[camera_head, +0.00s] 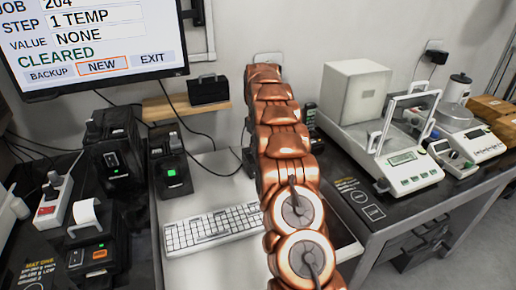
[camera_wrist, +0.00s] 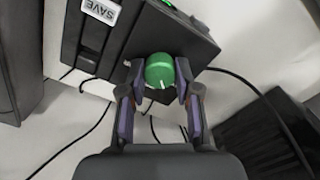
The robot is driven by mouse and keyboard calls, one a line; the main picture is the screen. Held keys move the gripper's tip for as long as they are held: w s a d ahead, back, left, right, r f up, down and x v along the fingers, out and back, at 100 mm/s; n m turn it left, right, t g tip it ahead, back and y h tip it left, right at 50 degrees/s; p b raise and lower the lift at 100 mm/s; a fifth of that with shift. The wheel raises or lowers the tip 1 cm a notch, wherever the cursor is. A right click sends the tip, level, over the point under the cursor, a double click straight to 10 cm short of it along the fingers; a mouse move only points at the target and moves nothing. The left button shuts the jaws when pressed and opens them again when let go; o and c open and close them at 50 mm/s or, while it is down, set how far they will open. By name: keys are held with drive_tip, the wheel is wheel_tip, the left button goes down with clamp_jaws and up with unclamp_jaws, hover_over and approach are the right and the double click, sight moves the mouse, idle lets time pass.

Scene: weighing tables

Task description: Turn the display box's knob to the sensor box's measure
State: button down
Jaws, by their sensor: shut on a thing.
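In the wrist view my gripper (camera_wrist: 158,88) is shut on a round green knob (camera_wrist: 160,69) with a white mark, one finger on each side. The knob is on a dark box (camera_wrist: 152,33) with a white SAVE key (camera_wrist: 102,10) and a green-lit part cut off at the top edge. I take this for the display box; its reading is not visible. In the head view my copper arm hides the gripper and knob. A black box (camera_head: 172,185) with a lit green square stands left of the arm; I cannot tell whether it is the sensor box.
A monitor (camera_head: 95,40) reads STEP 1 TEMP, VALUE NONE, CLEARED. A keyboard (camera_head: 212,228) lies left of my arm. More black devices (camera_head: 112,150) crowd the left. A balance (camera_head: 405,170) and other instruments fill the right table. Loose cables run around the box in the wrist view.

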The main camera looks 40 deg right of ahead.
drive_tip(key=shift+n, duration=1.5)
drive_tip(key=c, duration=0.8)
unclamp_jaws()
wheel_tip(320, 180, up, 7)
drive_tip(key=shift+f, duration=0.15)
drive_tip(key=shift+r, duration=0.45)
